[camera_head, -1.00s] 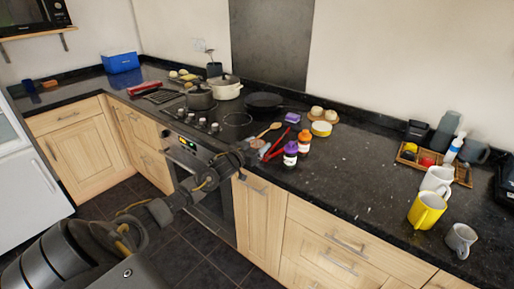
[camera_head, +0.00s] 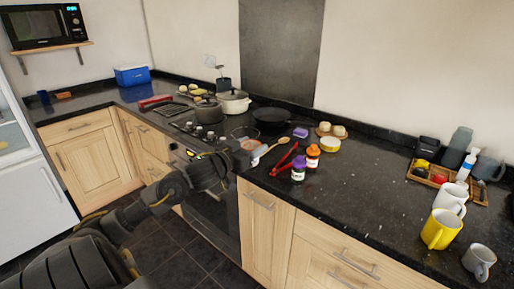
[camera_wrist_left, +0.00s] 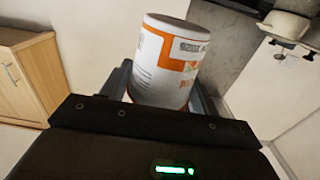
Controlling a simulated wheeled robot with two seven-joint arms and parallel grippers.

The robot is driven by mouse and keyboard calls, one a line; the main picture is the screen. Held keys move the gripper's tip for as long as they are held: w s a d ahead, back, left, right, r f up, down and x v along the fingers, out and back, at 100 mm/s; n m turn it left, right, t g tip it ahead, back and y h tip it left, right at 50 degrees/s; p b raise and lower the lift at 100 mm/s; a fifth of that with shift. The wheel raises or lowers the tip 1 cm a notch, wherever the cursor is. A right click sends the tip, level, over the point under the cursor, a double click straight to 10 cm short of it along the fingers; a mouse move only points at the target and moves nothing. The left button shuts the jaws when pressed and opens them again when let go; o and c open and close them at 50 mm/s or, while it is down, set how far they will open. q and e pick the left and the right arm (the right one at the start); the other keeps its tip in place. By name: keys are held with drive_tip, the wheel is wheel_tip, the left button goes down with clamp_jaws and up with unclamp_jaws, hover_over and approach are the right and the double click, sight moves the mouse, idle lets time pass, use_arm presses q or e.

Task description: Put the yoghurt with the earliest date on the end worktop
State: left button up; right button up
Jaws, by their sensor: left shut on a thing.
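My left gripper (camera_head: 243,157) is shut on a white tub with orange bands (camera_wrist_left: 168,62), which fills the middle of the left wrist view between the fingers. Its printed text is too blurred to read as a date. In the head view the gripper is at the front edge of the worktop by the hob, and little of the tub shows. The dark worktop (camera_head: 345,190) runs along the back wall and turns at the corner to a far-left stretch (camera_head: 85,108). No other yoghurt tub is clearly visible. My right gripper is not in view.
Pots (camera_head: 208,110) stand on the hob. A blue box (camera_head: 132,75) stands at the corner. Mugs (camera_head: 441,229) stand at right.

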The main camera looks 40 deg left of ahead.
use_arm(q)
drive_tip(key=shift+s+d+r, duration=0.15)
drive_tip(key=shift+s+r, duration=0.2)
drive_tip(key=shift+s, duration=0.3)
